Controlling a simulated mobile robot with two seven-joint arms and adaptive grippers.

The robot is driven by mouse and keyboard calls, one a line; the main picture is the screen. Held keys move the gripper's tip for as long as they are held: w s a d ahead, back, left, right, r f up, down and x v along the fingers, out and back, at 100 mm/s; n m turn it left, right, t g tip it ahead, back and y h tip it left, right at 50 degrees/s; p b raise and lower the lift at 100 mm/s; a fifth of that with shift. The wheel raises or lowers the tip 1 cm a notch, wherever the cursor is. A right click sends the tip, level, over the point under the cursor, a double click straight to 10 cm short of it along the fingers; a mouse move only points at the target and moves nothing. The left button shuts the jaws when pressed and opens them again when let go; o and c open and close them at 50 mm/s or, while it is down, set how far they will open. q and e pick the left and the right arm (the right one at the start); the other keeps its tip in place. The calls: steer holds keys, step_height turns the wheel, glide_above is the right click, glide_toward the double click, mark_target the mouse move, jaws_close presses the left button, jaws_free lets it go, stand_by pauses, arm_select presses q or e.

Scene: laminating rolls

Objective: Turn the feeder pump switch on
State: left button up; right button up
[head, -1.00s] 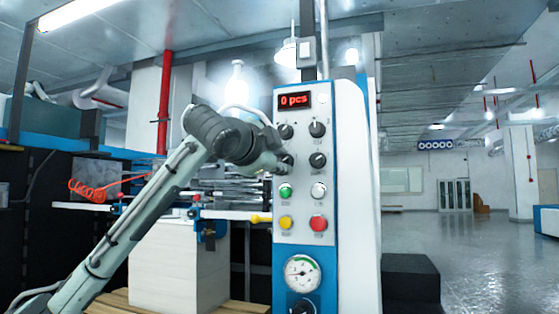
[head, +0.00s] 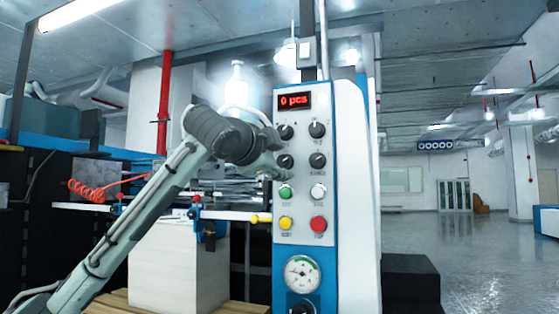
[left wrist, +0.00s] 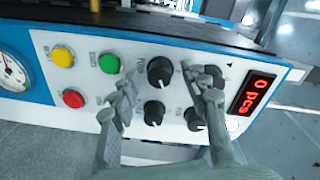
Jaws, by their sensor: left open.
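The control panel (head: 302,205) carries several black rotary switches. Their labels are too small to read, so I cannot tell which one is the feeder pump switch. My left gripper (head: 276,168) is at the panel's left edge, beside the lower-left switch (head: 286,161). In the left wrist view my left gripper (left wrist: 166,94) is open and empty, its fingers spread before the panel. The lower-left switch (left wrist: 160,71) shows between and above the fingers, and the lower-right switch (left wrist: 153,112) shows between them. The upper-right switch (left wrist: 195,118) is partly behind a finger; the upper-left one is mostly hidden.
Green (head: 285,191), white (head: 318,191), yellow (head: 286,222) and red (head: 318,224) buttons sit below the switches, with a gauge (head: 302,273) beneath. A red display (head: 294,100) reads "0 pcs". A paper stack (head: 175,270) stands left; floor at right is open.

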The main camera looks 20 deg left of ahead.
arm_select(q)
steer(key=s, duration=1.2)
steer(key=shift+a+r, duration=0.3)
steer(key=shift+a, duration=0.05)
